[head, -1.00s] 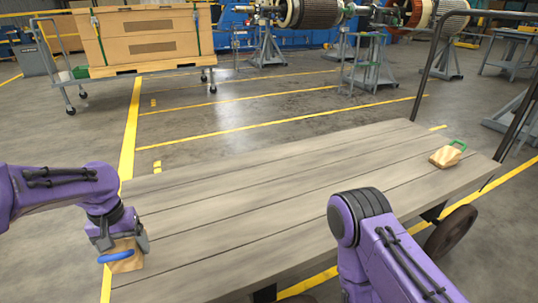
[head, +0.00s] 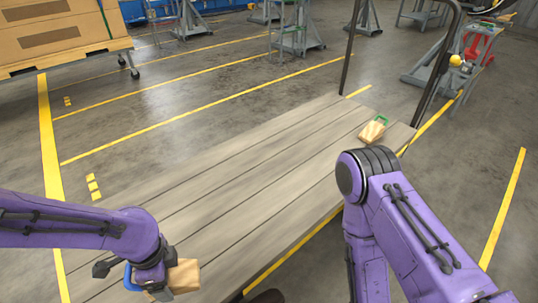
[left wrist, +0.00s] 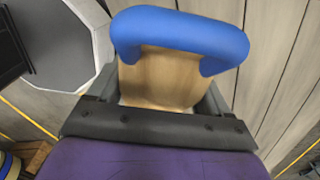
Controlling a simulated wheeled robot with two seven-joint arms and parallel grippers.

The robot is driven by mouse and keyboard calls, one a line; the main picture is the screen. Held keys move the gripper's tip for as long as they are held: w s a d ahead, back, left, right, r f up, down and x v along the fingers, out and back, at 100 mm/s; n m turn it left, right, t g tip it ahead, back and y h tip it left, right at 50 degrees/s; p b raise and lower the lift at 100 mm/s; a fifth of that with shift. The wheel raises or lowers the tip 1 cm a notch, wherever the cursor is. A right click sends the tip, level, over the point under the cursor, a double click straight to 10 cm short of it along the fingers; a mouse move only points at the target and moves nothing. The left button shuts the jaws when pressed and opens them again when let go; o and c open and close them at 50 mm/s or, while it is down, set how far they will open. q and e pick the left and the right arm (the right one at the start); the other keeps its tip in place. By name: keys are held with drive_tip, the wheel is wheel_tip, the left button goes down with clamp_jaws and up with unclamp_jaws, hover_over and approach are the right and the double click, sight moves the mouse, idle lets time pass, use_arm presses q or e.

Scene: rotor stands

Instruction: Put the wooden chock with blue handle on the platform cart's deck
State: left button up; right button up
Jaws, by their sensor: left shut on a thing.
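The wooden chock with blue handle (head: 184,276) is at the lower left of the head view, over the near left end of the platform cart's plank deck (head: 235,190). My left gripper (head: 150,284) is shut on it. I cannot tell whether the chock touches the deck. In the left wrist view the chock's wooden body (left wrist: 160,78) sits between the fingers, and the thick blue handle (left wrist: 180,34) stands out beyond it. My right arm shows at the right of the head view, but its gripper is out of view.
A second wooden chock (head: 372,131) with a green handle rests at the deck's far right end. The cart's dark push rail (head: 349,45) rises there. The middle of the deck is clear. A large crate (head: 55,38) on a trolley stands at upper left.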

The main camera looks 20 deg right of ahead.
sight(170, 286)
use_arm(q)
drive_tip(key=s+m, duration=0.1)
drive_tip(key=s+d+r+m, duration=0.1)
drive_tip(key=s+r+m+p, duration=0.1)
drive_tip(key=shift+s+d+r+m, duration=0.1)
drive_tip(key=shift+d+r+m, duration=0.1)
drive_tip(key=shift+d+m, duration=0.1)
drive_tip(key=shift+s+d+m, duration=0.1)
drive_tip(key=shift+s+m, duration=0.1)
drive_tip(key=shift+m, duration=0.1)
drive_tip(key=shift+w+f, duration=0.2)
drive_tip(key=shift+f, duration=0.1)
drive_tip(key=w+a+f+b, duration=0.4)
drive_tip(key=w+a+f, duration=0.5)
drive_tip(key=shift+w+b, duration=0.2)
drive_tip(key=shift+b, duration=0.2)
drive_tip(key=f, duration=0.1)
drive_tip(key=f+b, duration=0.1)
drive_tip(key=f, duration=0.2)
drive_tip(key=shift+w+a, duration=0.3)
drive_tip(key=shift+a, duration=0.05)
drive_tip(key=shift+r, duration=0.15)
use_arm(e)
wheel_tip(170, 286, down, 4)
drive_tip(key=shift+r, duration=0.15)
